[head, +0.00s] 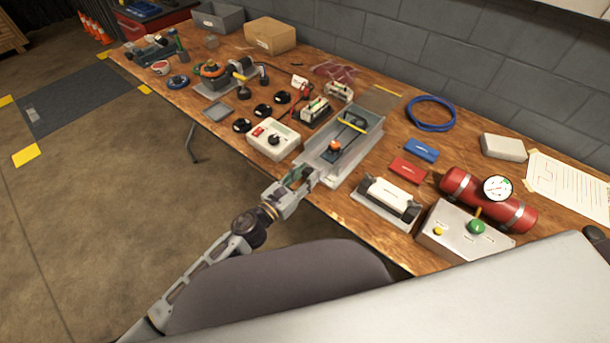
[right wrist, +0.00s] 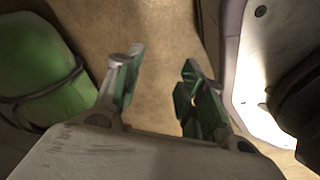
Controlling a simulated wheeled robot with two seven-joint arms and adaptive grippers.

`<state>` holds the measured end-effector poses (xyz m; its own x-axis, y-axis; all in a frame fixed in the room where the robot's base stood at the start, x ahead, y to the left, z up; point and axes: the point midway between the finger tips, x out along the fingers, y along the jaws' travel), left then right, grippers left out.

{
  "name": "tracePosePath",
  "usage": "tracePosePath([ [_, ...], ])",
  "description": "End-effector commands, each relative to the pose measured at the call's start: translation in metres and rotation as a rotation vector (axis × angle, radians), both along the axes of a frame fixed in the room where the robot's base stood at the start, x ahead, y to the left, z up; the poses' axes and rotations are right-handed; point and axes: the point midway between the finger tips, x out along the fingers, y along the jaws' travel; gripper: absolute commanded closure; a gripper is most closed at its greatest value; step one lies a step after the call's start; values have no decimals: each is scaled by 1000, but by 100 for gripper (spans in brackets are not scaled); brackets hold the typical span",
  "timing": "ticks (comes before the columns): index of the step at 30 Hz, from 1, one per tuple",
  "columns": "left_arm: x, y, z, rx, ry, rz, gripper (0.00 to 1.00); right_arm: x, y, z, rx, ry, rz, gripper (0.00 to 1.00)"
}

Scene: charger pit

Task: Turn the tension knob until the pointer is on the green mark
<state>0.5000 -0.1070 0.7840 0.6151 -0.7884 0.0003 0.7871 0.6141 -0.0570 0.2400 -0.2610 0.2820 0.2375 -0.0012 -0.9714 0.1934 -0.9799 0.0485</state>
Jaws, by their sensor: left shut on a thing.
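My left gripper (head: 304,175) reaches in from the left to the near end of a grey metal tray (head: 352,168). It is shut on what appears to be the tension knob, which its fingers largely hide. The pointer and the green mark cannot be made out at this size. Inside the tray are an orange-topped part (head: 334,146) and a dark frame with a yellow bar (head: 353,124). My right gripper (right wrist: 160,85) is open and empty in the right wrist view, with bare floor between its fingers.
A white roll on a grey stand (head: 388,196), a control box (head: 448,242) and a red cylinder (head: 463,185) stand right. Blue and red blocks (head: 408,168) lie between. The bench's front edge runs below the gripper.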

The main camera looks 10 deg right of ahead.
Motion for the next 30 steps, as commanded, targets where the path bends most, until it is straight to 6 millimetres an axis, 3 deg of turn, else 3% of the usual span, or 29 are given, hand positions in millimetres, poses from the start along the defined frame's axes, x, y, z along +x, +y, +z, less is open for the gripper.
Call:
tracePosePath([
  [14, 1, 1, 0, -186, 240, 1, 89, -19, 1, -5, 3, 20, -1, 60],
  [30, 2, 1, 0, -343, 440, 0, 89, -26, -19, -8, -21, 24, 5, 60],
])
